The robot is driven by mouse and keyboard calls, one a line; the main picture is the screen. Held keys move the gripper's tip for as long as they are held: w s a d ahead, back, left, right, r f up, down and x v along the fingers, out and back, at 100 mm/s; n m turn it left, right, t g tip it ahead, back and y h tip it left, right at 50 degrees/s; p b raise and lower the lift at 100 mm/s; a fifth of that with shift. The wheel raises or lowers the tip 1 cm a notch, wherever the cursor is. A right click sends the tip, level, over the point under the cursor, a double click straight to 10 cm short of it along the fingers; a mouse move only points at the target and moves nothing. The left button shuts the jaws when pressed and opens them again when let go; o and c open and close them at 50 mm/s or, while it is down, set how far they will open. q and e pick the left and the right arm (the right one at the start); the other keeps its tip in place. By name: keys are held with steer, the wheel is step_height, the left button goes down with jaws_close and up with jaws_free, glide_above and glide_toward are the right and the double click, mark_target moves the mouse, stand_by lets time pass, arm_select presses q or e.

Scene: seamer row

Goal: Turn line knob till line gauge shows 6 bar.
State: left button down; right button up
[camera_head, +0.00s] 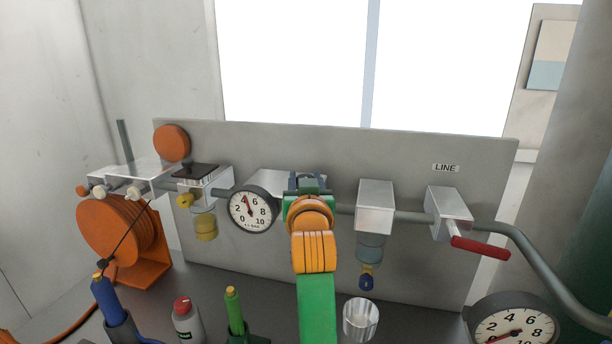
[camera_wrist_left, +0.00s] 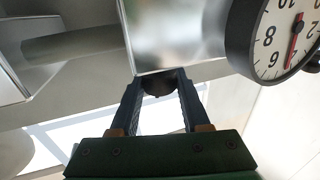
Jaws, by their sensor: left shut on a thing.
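My left gripper (camera_head: 308,184) reaches up to the metal regulator block (camera_head: 268,182) on the grey panel. In the left wrist view my left gripper (camera_wrist_left: 157,88) is shut on a dark round knob (camera_wrist_left: 157,86) under the block (camera_wrist_left: 172,35). The knob is mostly hidden by the fingers, and my arm covers it in the head view. A round white gauge (camera_head: 253,209) sits beside the block; its red needle points up and slightly left, between 4 and 6. The gauge also shows in the left wrist view (camera_wrist_left: 275,40), upside down and partly cut off. My right gripper is out of view.
A LINE label (camera_head: 445,168) is above a red-handled valve (camera_head: 480,248). A larger gauge (camera_head: 515,322) is at bottom right, its needle low.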

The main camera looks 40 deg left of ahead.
arm_select(q)
steer(key=m+t+h, duration=0.1)
steer(key=m+t+h+p, duration=0.1)
steer(key=h, duration=0.1)
steer(key=shift+s+a+r+m, duration=0.1)
steer(key=shift+r+m, duration=0.05)
steer(key=shift+m, duration=0.15)
steer(key=shift+f+m+t+h+p, duration=0.1)
steer(key=shift+m+t+h+p, duration=0.2)
steer(key=shift+m+t+h, duration=0.6)
steer(key=shift+f+m+t+h+p, duration=0.1)
steer(key=shift+m+t+h+p, duration=0.4)
steer(key=shift+h, duration=0.8)
steer(key=shift+m+h, duration=0.3)
steer(key=c, duration=0.6)
jaws_free()
steer(key=shift+c, duration=0.2)
steer(key=shift+o, duration=1.3)
steer(key=shift+f, duration=0.1)
steer(key=shift+w, duration=0.25)
